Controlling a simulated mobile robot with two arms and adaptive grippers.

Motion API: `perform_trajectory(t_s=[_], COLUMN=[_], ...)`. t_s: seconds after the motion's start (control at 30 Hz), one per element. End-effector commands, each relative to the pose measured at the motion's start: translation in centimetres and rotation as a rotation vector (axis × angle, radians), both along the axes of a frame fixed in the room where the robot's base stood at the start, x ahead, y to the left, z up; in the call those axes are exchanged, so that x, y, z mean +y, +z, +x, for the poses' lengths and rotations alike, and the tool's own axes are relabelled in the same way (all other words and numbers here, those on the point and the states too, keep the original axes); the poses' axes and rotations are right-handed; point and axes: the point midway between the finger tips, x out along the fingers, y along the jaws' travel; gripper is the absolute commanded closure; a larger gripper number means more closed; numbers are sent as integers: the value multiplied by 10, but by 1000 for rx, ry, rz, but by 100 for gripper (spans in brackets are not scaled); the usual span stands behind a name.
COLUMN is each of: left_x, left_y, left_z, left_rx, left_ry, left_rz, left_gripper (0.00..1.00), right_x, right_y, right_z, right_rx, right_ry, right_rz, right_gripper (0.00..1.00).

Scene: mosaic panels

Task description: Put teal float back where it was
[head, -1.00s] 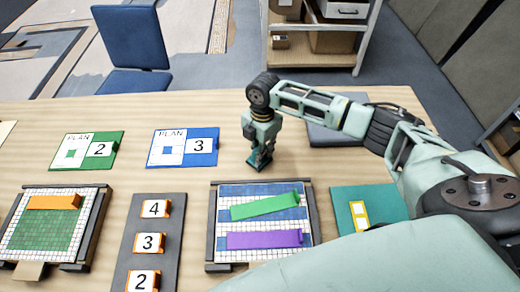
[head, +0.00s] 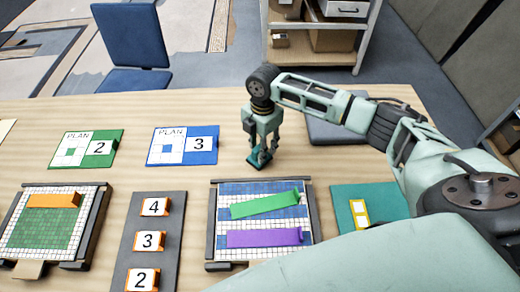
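The teal float (head: 258,161) is a small dark teal piece on the table behind the blue-and-white mosaic panel, low at my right fingertips and partly hidden by them. My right gripper (head: 262,153) points down over it, its fingers spread apart with the float between or just below them. Whether they still touch it is too small to tell. A green float (head: 265,205) and a purple float (head: 263,239) lie across the blue-and-white panel (head: 234,258). An orange float (head: 53,200) lies on the green-and-white panel (head: 45,235). My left gripper is out of view.
A dark strip (head: 128,225) holds orange tags 4, 3 and 2. A teal board (head: 385,203) with a yellow-framed piece lies right, partly under my arm. A grey slab (head: 325,133) lies behind it.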

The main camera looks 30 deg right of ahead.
Motion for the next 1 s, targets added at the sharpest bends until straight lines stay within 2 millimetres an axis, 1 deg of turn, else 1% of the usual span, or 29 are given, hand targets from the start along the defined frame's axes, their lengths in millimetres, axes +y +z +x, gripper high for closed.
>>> perform_trajectory(t_s=[0.1,0.3,0.4,0.5,0.7,1.0], left_x=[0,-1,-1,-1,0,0], left_y=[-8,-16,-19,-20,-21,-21], left_z=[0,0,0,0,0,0], left_rx=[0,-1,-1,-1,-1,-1], left_ry=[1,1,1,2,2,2], left_rz=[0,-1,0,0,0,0], left_gripper=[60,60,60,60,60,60], right_x=[-1,-4,-5,-6,-6,-6], right_y=[24,67,84,96,104,104], right_z=[3,4,4,5,4,5], right_rx=[-5,-5,-3,-3,0,0], right_ry=[1,0,1,0,0,0], right_rz=[2,2,1,1,1,1], right_gripper=[63,63,63,63,63,63])
